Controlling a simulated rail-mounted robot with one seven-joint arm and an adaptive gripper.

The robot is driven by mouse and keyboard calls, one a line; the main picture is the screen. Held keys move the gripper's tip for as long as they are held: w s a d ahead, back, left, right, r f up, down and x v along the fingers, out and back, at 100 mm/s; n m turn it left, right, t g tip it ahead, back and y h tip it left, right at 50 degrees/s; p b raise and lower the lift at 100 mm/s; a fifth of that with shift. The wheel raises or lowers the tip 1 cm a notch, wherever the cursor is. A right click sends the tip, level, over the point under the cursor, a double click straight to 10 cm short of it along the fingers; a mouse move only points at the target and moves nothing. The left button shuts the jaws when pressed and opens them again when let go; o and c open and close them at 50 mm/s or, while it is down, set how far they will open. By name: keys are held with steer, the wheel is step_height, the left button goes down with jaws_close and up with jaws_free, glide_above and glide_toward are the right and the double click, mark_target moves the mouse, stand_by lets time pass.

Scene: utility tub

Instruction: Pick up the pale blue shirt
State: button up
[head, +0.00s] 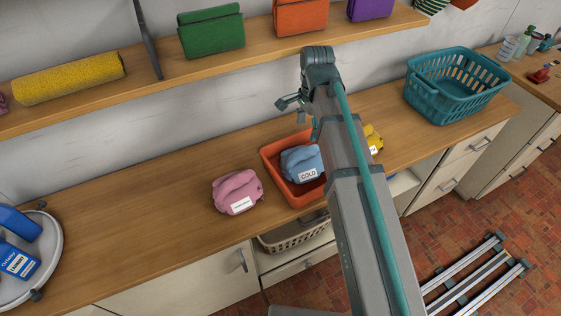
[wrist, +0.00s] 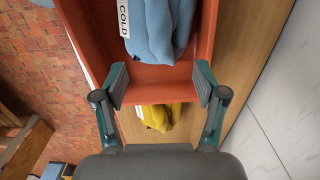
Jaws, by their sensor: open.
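The pale blue shirt (head: 299,160) is a folded bundle with a white "COLD" label, lying inside an orange tub (head: 274,166) on the wooden counter. My arm hides the tub's right part in the head view. In the wrist view the shirt (wrist: 158,32) is at the top, cut off by the frame edge, with the tub's end wall (wrist: 165,88) below it. My gripper (wrist: 160,85) is open and empty, its fingers wide apart over that end wall. The shirt is beyond the fingertips, and I see no contact with it.
A pink folded garment (head: 238,191) lies left of the tub. A yellow one (head: 374,138) lies right of it, partly behind my arm. A teal basket (head: 457,86) stands farther right. A shelf (head: 215,66) with folded cloths runs along the wall. The counter's left middle is clear.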

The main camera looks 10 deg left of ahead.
mark_target(303, 149)
steer(key=shift+s+a+f+n, duration=0.15)
steer(key=shift+s+a+n, duration=0.35)
steer(key=shift+s, duration=0.1)
steer(key=shift+w+d+f+p, duration=0.15)
steer(key=shift+f+p, duration=0.75)
steer(key=shift+f, duration=1.65)
steer(key=shift+w+a+f+p, duration=0.15)
steer(key=shift+f+p, duration=0.7)
steer(key=shift+f, duration=1.7)
steer(key=shift+d, duration=0.1)
jaws_close()
